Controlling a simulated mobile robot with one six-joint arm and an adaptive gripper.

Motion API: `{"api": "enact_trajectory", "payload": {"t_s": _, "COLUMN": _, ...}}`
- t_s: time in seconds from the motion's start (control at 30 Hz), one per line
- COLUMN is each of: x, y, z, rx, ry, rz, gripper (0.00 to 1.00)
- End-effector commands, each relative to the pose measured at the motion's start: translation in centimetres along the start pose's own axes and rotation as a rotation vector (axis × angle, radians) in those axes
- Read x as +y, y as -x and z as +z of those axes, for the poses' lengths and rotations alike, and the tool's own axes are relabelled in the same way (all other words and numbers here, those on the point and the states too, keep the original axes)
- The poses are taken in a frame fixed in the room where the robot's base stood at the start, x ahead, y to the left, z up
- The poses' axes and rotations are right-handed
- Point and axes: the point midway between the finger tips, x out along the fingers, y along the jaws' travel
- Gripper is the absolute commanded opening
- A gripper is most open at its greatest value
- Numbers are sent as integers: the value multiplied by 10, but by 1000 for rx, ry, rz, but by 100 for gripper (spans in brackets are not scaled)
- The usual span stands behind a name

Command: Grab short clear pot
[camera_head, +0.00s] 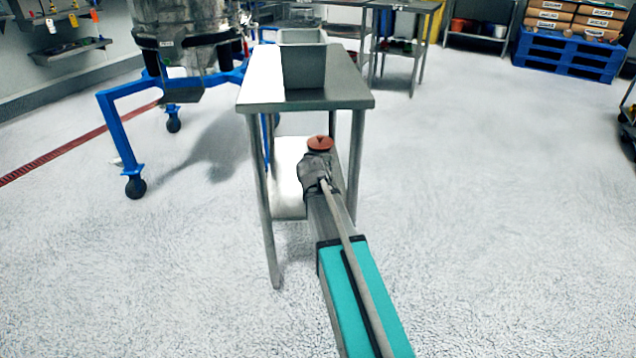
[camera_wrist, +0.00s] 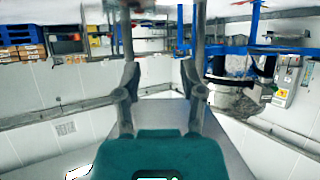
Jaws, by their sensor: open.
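I cannot make out a short clear pot for certain in either view. My gripper shows in the wrist view (camera_wrist: 160,70), with its two dark fingers spread apart and nothing visible between them. In the head view my arm reaches forward to the front of a small steel table (camera_head: 345,95); the gripper itself cannot be made out there. A grey square bin (camera_head: 303,68) stands on the table top, beyond the arm's end.
A sifter on a blue wheeled frame (camera_head: 118,105) stands left of the table. Behind are another steel table (camera_head: 405,6) and a blue pallet (camera_head: 565,55) stacked with boxes (camera_head: 548,15). Wall shelves (camera_head: 70,48) are at far left.

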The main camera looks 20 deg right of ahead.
Motion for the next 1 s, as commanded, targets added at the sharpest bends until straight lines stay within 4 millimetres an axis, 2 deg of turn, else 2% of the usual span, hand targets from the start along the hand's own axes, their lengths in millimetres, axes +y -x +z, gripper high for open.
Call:
{"api": "enact_trajectory", "payload": {"t_s": 0.03, "x": 2, "y": -12, "z": 10, "rx": 20, "ry": -2, "rz": 1, "gripper": 52}}
{"api": "enact_trajectory", "payload": {"t_s": 0.2, "x": 7, "y": -26, "z": 14, "rx": 70, "ry": -9, "rz": -1, "gripper": 52}}
{"api": "enact_trajectory", "payload": {"t_s": 0.8, "x": 10, "y": -32, "z": 12, "rx": 97, "ry": -13, "rz": -2, "gripper": 52}}
{"api": "enact_trajectory", "payload": {"t_s": 1.0, "x": 10, "y": -46, "z": 12, "rx": 97, "ry": -13, "rz": -1, "gripper": 52}}
